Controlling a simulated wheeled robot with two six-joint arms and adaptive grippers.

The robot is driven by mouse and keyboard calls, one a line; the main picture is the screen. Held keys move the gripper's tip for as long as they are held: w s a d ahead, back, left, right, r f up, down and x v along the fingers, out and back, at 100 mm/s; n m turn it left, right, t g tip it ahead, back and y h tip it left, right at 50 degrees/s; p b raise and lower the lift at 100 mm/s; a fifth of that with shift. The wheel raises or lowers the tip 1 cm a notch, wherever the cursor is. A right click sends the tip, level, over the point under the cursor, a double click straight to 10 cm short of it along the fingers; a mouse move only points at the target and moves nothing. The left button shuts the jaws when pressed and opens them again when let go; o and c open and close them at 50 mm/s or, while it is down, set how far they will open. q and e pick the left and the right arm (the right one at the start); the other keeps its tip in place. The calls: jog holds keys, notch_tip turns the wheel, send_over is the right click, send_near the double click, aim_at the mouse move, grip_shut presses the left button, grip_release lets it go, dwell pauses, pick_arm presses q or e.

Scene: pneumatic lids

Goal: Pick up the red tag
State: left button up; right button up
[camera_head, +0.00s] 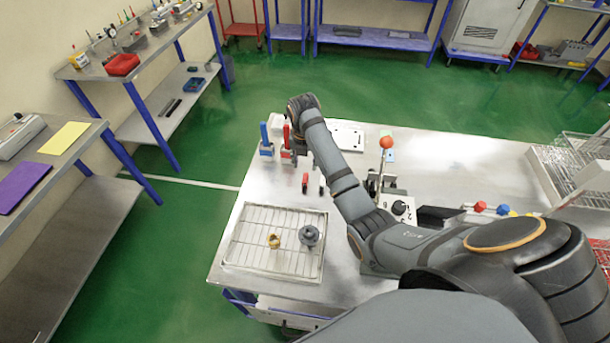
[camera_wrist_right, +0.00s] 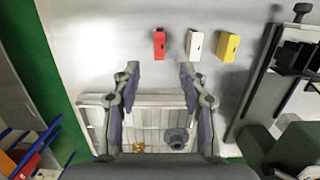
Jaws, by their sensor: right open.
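The red tag (camera_wrist_right: 159,44) stands on the metal table in the right wrist view, just beyond the gap between my fingertips. It is the leftmost of a row with a white tag (camera_wrist_right: 194,45) and a yellow tag (camera_wrist_right: 227,47). In the head view the red tag (camera_head: 305,183) is small, left of my right forearm. My right gripper (camera_wrist_right: 158,72) is open and empty, its fingers on either side of the gap, apart from the tag. In the head view my right gripper (camera_head: 298,145) is small and partly hidden by the wrist. My left gripper is out of view.
A wire-rack tray (camera_head: 236,258) with a brass part (camera_head: 274,241) and a grey part (camera_head: 309,236) lies at the table's near left. A blue-handled device (camera_head: 265,140) stands near the left edge. A lever with a red ball (camera_head: 386,142) rises right of my forearm.

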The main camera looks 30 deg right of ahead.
send_over(305, 178)
jog(key=f, duration=0.3)
jog(key=f+p, duration=0.1)
jog(key=shift+s+f, duration=0.2)
jog(key=shift+s, duration=0.05)
jog(key=shift+w+f, duration=0.1)
jog(key=shift+f, duration=0.5)
notch_tip(305, 178, down, 4)
jog(key=shift+w+r+p, duration=0.1)
jog(key=shift+w+p, duration=0.05)
jog(key=shift+p, duration=0.7)
jog(key=shift+d+f, duration=0.1)
jog(key=shift+f, duration=0.35)
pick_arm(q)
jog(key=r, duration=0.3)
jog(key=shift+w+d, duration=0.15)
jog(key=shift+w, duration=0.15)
pick_arm(e)
grip_shut()
